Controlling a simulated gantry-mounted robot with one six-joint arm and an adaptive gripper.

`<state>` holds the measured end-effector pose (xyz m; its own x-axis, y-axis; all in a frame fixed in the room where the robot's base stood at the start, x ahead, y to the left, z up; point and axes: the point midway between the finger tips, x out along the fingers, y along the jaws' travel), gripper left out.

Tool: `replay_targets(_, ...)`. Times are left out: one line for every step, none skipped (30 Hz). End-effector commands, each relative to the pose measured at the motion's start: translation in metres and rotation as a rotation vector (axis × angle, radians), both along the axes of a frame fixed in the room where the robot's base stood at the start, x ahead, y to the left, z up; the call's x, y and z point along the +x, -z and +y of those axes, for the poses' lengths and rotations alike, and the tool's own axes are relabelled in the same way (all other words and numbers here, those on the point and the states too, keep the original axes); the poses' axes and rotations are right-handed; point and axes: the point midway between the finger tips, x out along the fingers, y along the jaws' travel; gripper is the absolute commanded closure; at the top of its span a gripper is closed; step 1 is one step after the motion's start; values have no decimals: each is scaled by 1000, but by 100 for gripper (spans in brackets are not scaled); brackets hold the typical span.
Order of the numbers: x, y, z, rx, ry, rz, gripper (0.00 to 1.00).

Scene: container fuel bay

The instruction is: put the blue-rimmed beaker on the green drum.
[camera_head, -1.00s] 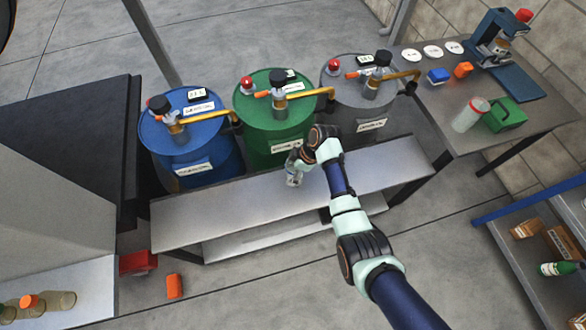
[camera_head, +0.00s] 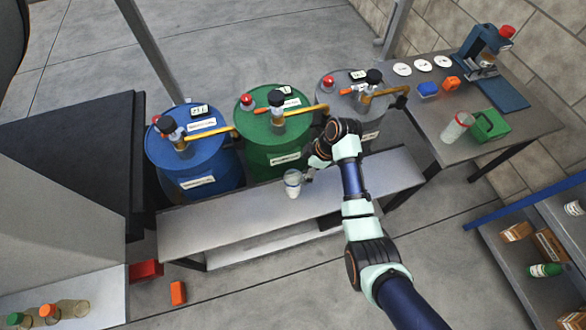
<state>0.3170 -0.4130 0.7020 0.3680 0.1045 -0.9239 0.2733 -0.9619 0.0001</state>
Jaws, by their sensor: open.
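A clear beaker with a bluish rim (camera_head: 292,184) stands upright on the grey metal bench in front of the drums. The green drum (camera_head: 275,160) stands behind the bench, between a blue drum and a grey drum. Its top carries a pump with a brass spout, a red knob and a small display. My gripper (camera_head: 308,176) is open just right of the beaker, close to its upper part. I cannot tell whether a finger touches it. The fingers are small and partly hidden by my wrist.
The blue drum (camera_head: 195,165) and grey drum (camera_head: 338,92) flank the green one, each with a pump on top. The bench (camera_head: 230,222) is otherwise clear.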

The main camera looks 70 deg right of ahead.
Motion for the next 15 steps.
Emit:
replay_targets(0, 1, 0, 0, 0, 0, 12)
replay_targets(0, 1, 0, 0, 0, 0, 12)
replay_targets(0, 1, 0, 0, 0, 0, 12)
replay_targets(0, 1, 0, 0, 0, 0, 12)
replay_targets(0, 1, 0, 0, 0, 0, 12)
replay_targets(0, 1, 0, 0, 0, 0, 12)
replay_targets(0, 1, 0, 0, 0, 0, 12)
replay_targets(0, 1, 0, 0, 0, 0, 12)
replay_targets(0, 1, 0, 0, 0, 0, 12)
replay_targets(1, 1, 0, -1, 0, 0, 12)
replay_targets(4, 0, 2, -5, 0, 0, 12)
replay_targets(12, -3, 8, -14, 2, -2, 12)
replay_targets(21, -6, 15, -28, 5, -5, 12)
replay_targets(34, -12, 25, -47, 10, -11, 12)
replay_targets(56, -22, 45, -76, 21, -25, 12)
